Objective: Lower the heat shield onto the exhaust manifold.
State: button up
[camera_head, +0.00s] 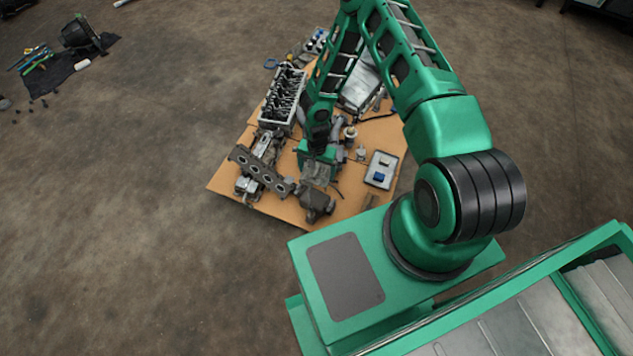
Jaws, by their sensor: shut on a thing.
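My gripper (317,163) is over the front middle of the cardboard, pointing down. It is shut on a small grey plate-like piece, which looks like the heat shield (318,175). The fingers are small and partly hidden by my wrist. A dark bar with a row of round ports (262,172), which looks like the exhaust manifold, lies to the left of my gripper. A dark cast part (315,206) lies just in front of the held piece. I cannot tell whether the held piece touches anything below it.
Cardboard (225,180) on the floor carries the parts. An engine block (284,95) stands behind left, a silver metal part (360,90) behind right. A grey tray (381,158) with blue items lies right. Tools on a dark cloth (62,75) lie far left. Floor at left is clear.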

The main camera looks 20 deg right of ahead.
jog(key=f, duration=0.1)
jog(key=s+a+f+m, duration=0.1)
jog(key=f, duration=0.1)
jog(key=s+f+m, duration=0.1)
jog(key=f, duration=0.1)
jog(key=shift+a+f, duration=0.15)
jog(key=shift+a, duration=0.1)
send_over(315, 198)
jog(key=shift+w+d+f, duration=0.1)
jog(key=shift+w+f, duration=0.05)
jog(key=shift+f, duration=1.3)
jog(key=shift+w+f, duration=0.1)
jog(key=shift+f, duration=1.3)
jog(key=shift+s, duration=0.15)
jog(key=shift+f, duration=0.3)
jog(key=shift+s+f, duration=0.1)
jog(key=shift+f, duration=1.45)
